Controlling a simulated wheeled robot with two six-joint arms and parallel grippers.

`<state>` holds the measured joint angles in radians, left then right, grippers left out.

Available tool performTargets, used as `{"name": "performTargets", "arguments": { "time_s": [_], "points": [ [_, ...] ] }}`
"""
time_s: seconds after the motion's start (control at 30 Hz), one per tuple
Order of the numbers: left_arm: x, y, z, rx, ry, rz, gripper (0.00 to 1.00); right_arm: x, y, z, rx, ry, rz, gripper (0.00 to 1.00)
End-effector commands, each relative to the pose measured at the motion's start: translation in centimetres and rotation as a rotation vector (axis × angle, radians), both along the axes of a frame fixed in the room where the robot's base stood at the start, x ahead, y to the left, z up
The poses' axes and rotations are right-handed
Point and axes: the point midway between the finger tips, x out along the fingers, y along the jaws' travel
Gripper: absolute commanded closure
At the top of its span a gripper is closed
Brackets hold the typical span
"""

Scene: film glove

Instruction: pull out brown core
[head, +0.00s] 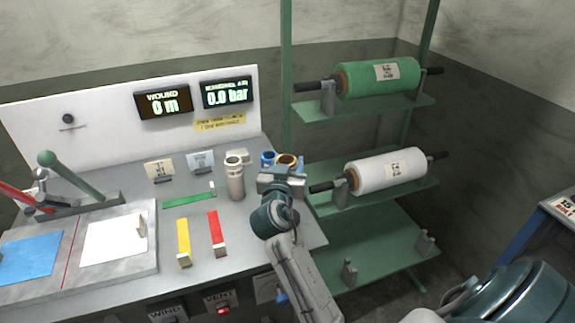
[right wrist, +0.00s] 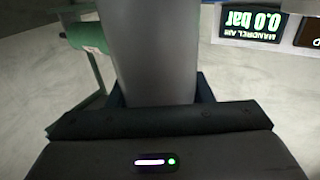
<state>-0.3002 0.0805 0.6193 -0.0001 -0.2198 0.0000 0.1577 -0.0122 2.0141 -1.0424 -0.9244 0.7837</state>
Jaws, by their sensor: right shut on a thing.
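The brown core (head: 287,160) shows its orange-brown top ring at the right end of the bench, just behind my right gripper (head: 282,178). The gripper hides its lower part. In the right wrist view a wide cylinder, looking grey in shadow, stands between the two dark fingers of my right gripper (right wrist: 155,97). The gripper is shut on it. Its ends are outside that view. A blue core (head: 267,158) stands close to the left of the brown one. My left gripper is not in view.
A grey cylinder (head: 235,180) stands left of the gripper. Yellow (head: 183,240) and red (head: 217,232) bars lie in front. A green rack (head: 400,195) with green (head: 380,77) and white (head: 390,170) rolls stands close on the right. The panel (head: 60,90) rises behind.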

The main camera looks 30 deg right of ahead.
Motion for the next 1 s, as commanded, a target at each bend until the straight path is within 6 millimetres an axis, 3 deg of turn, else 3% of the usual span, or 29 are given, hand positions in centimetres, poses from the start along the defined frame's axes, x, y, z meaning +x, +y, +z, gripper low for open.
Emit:
{"name": "performTargets", "arguments": {
  "time_s": [1.0],
  "points": [
    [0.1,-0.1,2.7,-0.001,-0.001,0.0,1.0,0.0,0.0,4.0,0.001,0.001,0.0,0.76]
  ]
}}
